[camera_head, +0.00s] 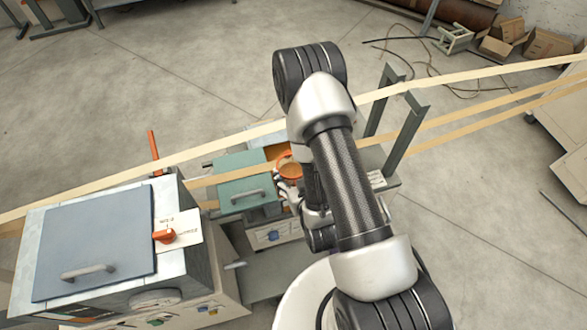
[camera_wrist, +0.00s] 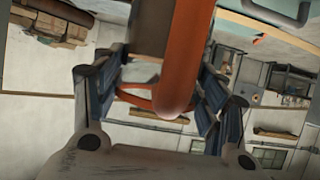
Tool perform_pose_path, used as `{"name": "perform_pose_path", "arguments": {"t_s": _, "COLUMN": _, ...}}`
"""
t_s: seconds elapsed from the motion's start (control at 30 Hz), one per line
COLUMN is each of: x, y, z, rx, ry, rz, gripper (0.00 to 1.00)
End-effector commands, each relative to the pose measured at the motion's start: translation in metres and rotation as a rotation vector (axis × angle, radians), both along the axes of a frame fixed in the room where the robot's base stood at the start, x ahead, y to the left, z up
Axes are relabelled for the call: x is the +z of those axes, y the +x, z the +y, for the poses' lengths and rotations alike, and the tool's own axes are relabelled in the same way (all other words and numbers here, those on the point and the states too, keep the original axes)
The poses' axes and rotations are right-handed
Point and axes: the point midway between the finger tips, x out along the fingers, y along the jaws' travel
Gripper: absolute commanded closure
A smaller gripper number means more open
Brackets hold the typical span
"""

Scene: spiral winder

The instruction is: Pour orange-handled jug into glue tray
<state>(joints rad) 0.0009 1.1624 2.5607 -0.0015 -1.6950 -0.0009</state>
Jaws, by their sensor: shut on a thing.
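The orange-handled jug (camera_head: 289,166) is at the middle of the head view, its orange rim around tan contents. My gripper (camera_head: 288,190) is shut on it from the near side. In the wrist view the orange handle (camera_wrist: 184,62) runs between the blue finger pads of my gripper (camera_wrist: 165,85), and an orange ring shows behind it. What looks like the glue tray (camera_head: 275,151) is a tan-orange open part just beyond the jug, beside a green lid. Jug and arm partly hide it. I cannot see any pouring stream.
Long tan paper strips (camera_head: 240,137) cross the scene above the machine. The green lid (camera_head: 244,181) with a grey handle is left of the jug. A grey-topped cabinet (camera_head: 95,235) with an orange switch stands front left. Grey posts (camera_head: 407,125) rise to the right.

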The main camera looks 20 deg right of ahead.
Motion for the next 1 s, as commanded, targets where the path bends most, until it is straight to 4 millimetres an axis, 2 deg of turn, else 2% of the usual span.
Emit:
{"name": "perform_pose_path", "arguments": {"t_s": 0.4, "x": -0.018, "y": 0.003, "z": 0.000, "rx": 0.000, "ry": 0.000, "rz": 0.259, "gripper": 0.83}}
{"name": "perform_pose_path", "arguments": {"t_s": 0.77, "x": -0.010, "y": 0.005, "z": 0.000, "rx": 0.000, "ry": 0.000, "rz": 0.441, "gripper": 0.83}}
{"name": "perform_pose_path", "arguments": {"t_s": 1.0, "x": -0.012, "y": 0.005, "z": 0.000, "rx": 0.000, "ry": 0.000, "rz": 0.493, "gripper": 0.83}}
